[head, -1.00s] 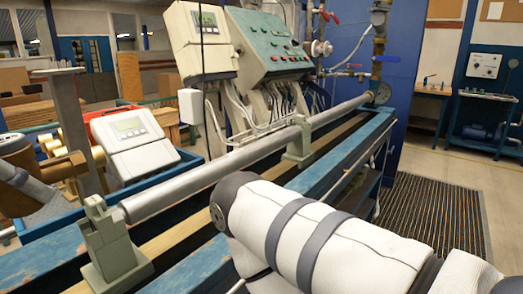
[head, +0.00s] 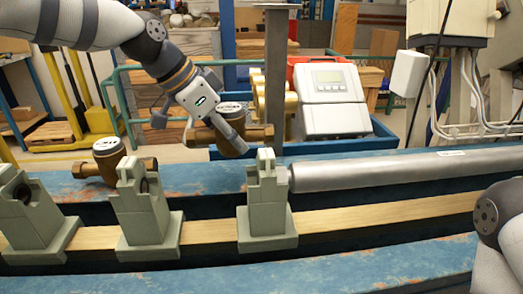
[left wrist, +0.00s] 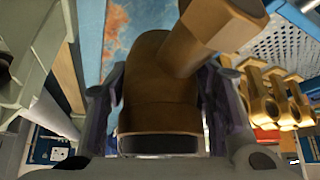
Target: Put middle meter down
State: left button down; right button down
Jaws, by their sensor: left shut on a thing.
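My left gripper (head: 233,138) reaches down from the upper left and is shut on a brass meter with a dark round top (head: 258,132). In the left wrist view this meter (left wrist: 160,85) sits between the fingers (left wrist: 103,115). It is at the back of the blue bench (head: 370,152); I cannot tell whether it touches the surface. A second brass meter (head: 105,158) stands on the bench further left. My right arm shows at the right edge, but its gripper is out of view.
Grey-green clamp stands (head: 265,215) line the wooden rail (head: 370,214) in front. A long grey pipe (head: 390,170) lies to the right. Behind are a blue tray (head: 375,140), a white device with a display (head: 332,98) and a grey post (head: 276,65).

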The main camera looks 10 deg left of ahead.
aim_at(213, 138)
pick_arm(q)
jog(key=shift+w+f, duration=0.1)
jog(key=shift+f, duration=2.55)
jog(key=shift+f, duration=0.1)
jog(key=c, duration=0.7)
grip_release()
jog(key=shift+f, duration=0.15)
jog(key=shift+c, duration=0.2)
jog(key=p+v, duration=0.1)
jog(key=v, duration=1)
jog(key=shift+r, duration=0.25)
jog(key=shift+s+a+r, duration=0.15)
jog(key=shift+s+r, duration=0.1)
jog(key=shift+r, duration=0.05)
pick_arm(e)
jog(key=shift+w+r+t, duration=0.3)
jog(key=shift+w+r, duration=0.3)
jog(key=shift+w, duration=0.1)
